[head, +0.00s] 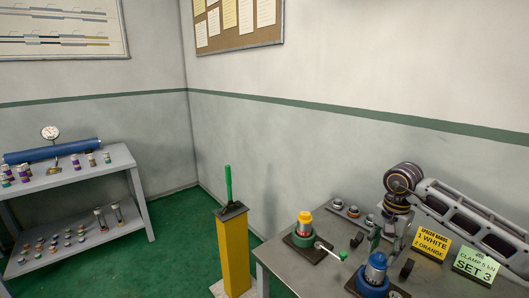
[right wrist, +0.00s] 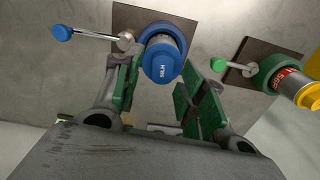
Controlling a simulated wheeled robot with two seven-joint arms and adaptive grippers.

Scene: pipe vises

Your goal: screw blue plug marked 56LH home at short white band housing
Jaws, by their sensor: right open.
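The blue plug marked 56LH (right wrist: 163,65) sits on the end of a grey metal housing (right wrist: 168,42) in a blue vise ring. In the head view the blue plug (head: 377,261) stands upright in the front vise (head: 374,281). I cannot make out a white band on this housing. My right gripper (right wrist: 160,88) is open, its green-padded fingers on either side of the plug with gaps visible. In the head view the right gripper (head: 383,241) is just behind and above the plug. My left gripper is not in view.
A second vise with a yellow plug (head: 305,216) and green-tipped handle stands to the left on the table (head: 285,265). Yellow (head: 433,243) and green (head: 478,263) signs stand at right. Small parts lie in a tray (head: 352,215) behind. A yellow post (head: 234,255) and shelf (head: 80,182) are farther left.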

